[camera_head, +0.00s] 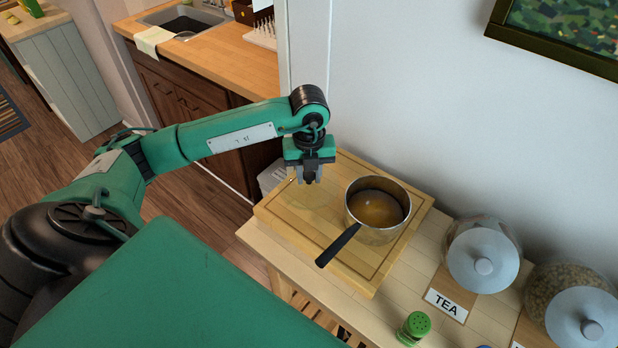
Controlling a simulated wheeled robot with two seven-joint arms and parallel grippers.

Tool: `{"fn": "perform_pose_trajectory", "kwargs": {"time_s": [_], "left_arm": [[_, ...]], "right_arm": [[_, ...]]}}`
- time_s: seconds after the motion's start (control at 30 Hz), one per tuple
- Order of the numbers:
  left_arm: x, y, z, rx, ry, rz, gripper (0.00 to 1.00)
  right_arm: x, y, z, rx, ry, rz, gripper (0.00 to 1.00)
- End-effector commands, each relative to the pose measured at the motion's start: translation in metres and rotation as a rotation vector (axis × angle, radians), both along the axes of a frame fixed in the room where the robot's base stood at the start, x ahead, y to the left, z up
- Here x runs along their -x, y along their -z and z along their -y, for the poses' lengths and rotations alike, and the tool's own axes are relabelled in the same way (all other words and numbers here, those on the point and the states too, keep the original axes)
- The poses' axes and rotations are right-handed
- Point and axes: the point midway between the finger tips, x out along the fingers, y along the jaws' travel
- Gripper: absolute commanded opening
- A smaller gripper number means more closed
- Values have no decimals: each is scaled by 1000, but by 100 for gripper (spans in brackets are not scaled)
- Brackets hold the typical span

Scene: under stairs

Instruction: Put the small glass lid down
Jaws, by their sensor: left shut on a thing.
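My left gripper (308,178) points down over the left part of the wooden cutting board (345,268). It is shut on the small glass lid (311,199), which is clear and shows only as a faint outline against the board. I cannot tell whether the lid touches the board. A metal saucepan (377,210) with a black handle stands on the board just right of the gripper, uncovered, with brownish-yellow contents. My right gripper is not in view.
The board lies on a light wooden table (395,305) against a white wall. Two glass jars with pale lids, a tea jar (483,256) and another (577,307), stand to the right. A green-topped shaker (415,328) is at the front. The board's front left part is clear.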

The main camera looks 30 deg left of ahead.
Motion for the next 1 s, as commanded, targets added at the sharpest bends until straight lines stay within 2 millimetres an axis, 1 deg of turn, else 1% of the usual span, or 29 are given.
{"fn": "perform_pose_trajectory", "kwargs": {"time_s": [0.03,0.1,0.17,0.4,0.53,0.57,0.63,0.67,0.87,1.0], "left_arm": [[0,7,0,1,-1,-2,0],[0,18,0,0,-2,-4,0],[0,24,0,0,-2,-1,0],[0,26,0,1,-1,1,0],[0,31,0,1,-1,1,0],[0,29,0,0,-1,0,33],[0,29,0,0,-1,0,47],[0,29,0,0,-1,0,49],[0,28,0,0,-1,0,49],[0,23,0,0,-1,0,49]], "right_arm": [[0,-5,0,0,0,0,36],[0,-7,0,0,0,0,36],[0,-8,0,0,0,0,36],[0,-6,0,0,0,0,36],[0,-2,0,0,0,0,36],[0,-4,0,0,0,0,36],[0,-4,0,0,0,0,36],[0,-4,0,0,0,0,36],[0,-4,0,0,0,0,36],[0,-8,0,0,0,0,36]]}}
